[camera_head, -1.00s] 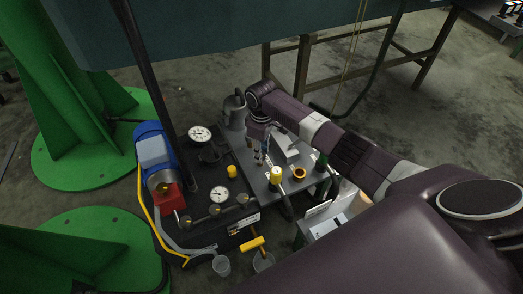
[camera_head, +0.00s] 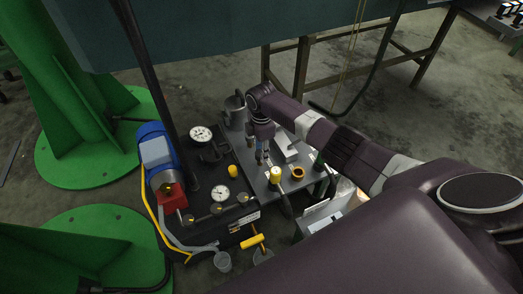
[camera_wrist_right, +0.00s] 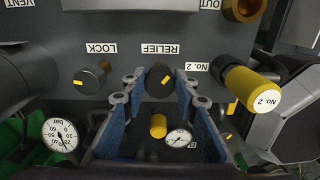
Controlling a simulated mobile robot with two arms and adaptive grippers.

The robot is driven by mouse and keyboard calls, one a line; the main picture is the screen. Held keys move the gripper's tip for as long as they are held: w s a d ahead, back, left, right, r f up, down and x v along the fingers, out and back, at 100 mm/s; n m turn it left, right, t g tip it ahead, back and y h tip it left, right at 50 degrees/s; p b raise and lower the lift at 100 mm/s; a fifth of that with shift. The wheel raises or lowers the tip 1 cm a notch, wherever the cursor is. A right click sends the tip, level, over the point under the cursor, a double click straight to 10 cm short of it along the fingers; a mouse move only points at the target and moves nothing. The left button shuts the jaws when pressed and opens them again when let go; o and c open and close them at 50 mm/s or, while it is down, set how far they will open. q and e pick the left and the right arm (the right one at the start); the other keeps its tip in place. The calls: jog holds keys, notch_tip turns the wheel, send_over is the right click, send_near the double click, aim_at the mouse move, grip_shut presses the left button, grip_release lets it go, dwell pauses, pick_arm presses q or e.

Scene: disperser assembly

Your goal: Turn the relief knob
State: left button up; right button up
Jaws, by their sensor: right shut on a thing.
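The relief knob (camera_wrist_right: 157,78) is a dark round knob with a yellow mark, next to the upside-down RELIEF label in the right wrist view. My right gripper (camera_wrist_right: 160,90) has a blue-padded finger on each side of it and is shut on it. In the head view my right gripper (camera_head: 262,158) points down over the grey panel, and the relief knob cannot be made out there. My left gripper does not show.
The LOCK knob (camera_wrist_right: 92,78) sits left of the relief knob in the wrist view. A yellow No. 2 handle (camera_wrist_right: 250,88) juts out close on the right. Pressure gauges (camera_head: 200,134) and a blue motor (camera_head: 156,152) stand left of the panel in the head view.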

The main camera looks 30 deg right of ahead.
jog(key=shift+a+n, duration=0.15)
jog(key=shift+n, duration=0.65)
jog(key=o, duration=1.2)
jog(key=shift+c, duration=0.2)
jog(key=shift+r, duration=0.25)
notch_tip(320, 180, up, 12)
jog(key=shift+f, duration=0.2)
